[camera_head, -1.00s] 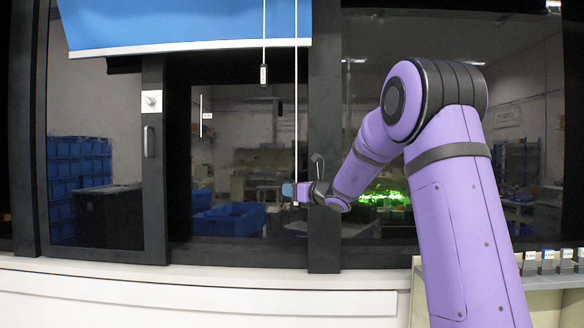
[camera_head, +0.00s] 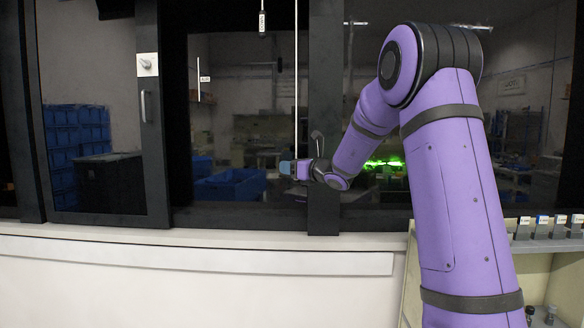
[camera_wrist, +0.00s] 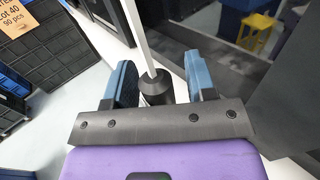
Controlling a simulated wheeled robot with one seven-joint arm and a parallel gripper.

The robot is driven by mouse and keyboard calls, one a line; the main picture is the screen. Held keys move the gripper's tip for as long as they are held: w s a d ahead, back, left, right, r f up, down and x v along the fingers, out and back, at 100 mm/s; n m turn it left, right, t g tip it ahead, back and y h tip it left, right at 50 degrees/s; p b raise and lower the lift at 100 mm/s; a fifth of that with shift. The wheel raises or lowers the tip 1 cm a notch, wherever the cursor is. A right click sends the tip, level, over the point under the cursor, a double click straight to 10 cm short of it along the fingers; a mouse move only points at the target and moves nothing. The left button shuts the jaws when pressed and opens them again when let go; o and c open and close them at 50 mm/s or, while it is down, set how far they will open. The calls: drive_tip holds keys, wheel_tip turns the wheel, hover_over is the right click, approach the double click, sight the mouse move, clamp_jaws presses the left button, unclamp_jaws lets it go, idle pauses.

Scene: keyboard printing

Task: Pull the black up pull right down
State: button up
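Two thin pull cords hang in front of the window. The left cord ends in a small dark pull (camera_head: 262,22) with a pale label, high up. The right cord (camera_head: 296,70) runs straight down to my gripper (camera_head: 288,167). In the wrist view, the black pull (camera_wrist: 156,88) on the right cord is between the two blue fingers of my gripper (camera_wrist: 165,82). The fingers are apart, with a visible gap on the right side of the pull. The pull's lower part is hidden by my gripper. The blind itself is out of view.
A dark window frame (camera_head: 323,120) stands just right of the cord, close to my arm. A white sill (camera_head: 200,240) runs below. A shelf with small labelled items (camera_head: 560,228) is at the right. Blue crates (camera_head: 230,186) show behind the glass.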

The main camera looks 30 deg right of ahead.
drive_tip(key=v, duration=1)
drive_tip(key=shift+s, duration=0.35)
drive_tip(key=shift+d, duration=0.1)
drive_tip(key=s+a+n+g+y, duration=0.2)
drive_tip(key=s+a+n+g, duration=0.3)
drive_tip(key=s+a+n, duration=0.5)
drive_tip(key=s+a+n+g+y, duration=0.1)
drive_tip(key=s+a+n+g, duration=0.5)
drive_tip(key=a, duration=0.6)
drive_tip(key=s+f+n+h, duration=0.3)
drive_tip(key=s+n+h, duration=0.1)
drive_tip(key=s+n, duration=0.4)
drive_tip(key=s+d+f+n+g+h, duration=0.1)
drive_tip(key=s+n+h, duration=0.3)
drive_tip(key=s+n, duration=0.4)
drive_tip(key=s+f, duration=0.1)
drive_tip(key=s, duration=0.2)
drive_tip(key=shift+s+f+n, duration=0.2)
drive_tip(key=shift+f+n, duration=0.1)
drive_tip(key=shift+f, duration=0.1)
drive_tip(key=shift+d, duration=0.1)
drive_tip(key=shift+c, duration=0.5)
